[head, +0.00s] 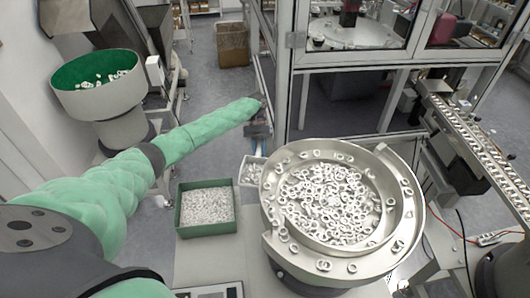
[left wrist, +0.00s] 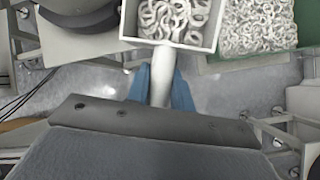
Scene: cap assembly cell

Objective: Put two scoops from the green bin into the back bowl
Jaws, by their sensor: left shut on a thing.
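My left gripper (head: 258,146) is shut on the handle of a white scoop (head: 250,172). In the left wrist view its blue fingers (left wrist: 161,88) are on either side of the handle, and the scoop (left wrist: 126,20) is filled with white rings. The green bin (head: 207,183), full of small white rings, sits on the table left of and nearer than the scoop; its edge shows in the left wrist view (left wrist: 262,58). A green-lined bowl (head: 66,98) with a few white pieces stands at the back left. My right gripper is out of view.
A large metal bowl feeder (head: 268,213) full of rings stands right of the bin. A framed glass enclosure (head: 287,80) rises behind it, with a conveyor (head: 470,145) at right. A cardboard box (head: 232,45) stands on the floor at the back.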

